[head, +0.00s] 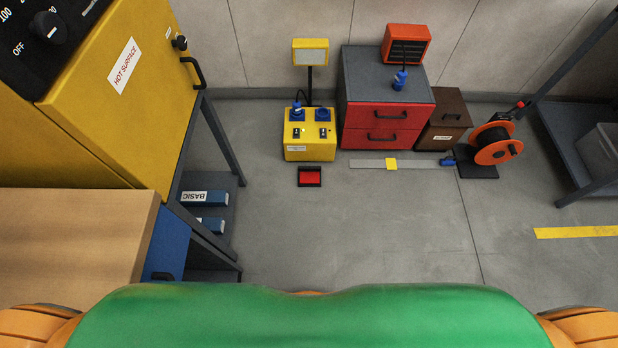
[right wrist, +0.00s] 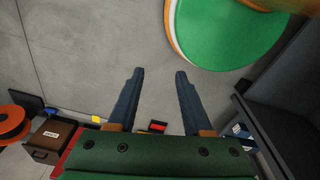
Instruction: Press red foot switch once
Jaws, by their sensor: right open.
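The red foot switch (head: 310,177) is a small red pad in a black frame. It lies flat on the grey floor in front of the yellow power box (head: 309,148) in the head view. In the right wrist view the foot switch (right wrist: 157,127) shows small, between the bases of my fingers and partly cut off by the gripper body. My right gripper (right wrist: 160,72) is open and empty, with its two dark fingers apart and well away from the switch. My left gripper is in neither view.
A red drawer cabinet (head: 387,124), a brown box (head: 443,121) and an orange cable reel (head: 495,147) stand right of the switch. A yellow oven (head: 140,107) and a wooden bench (head: 70,235) are at left. The floor before the switch is clear.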

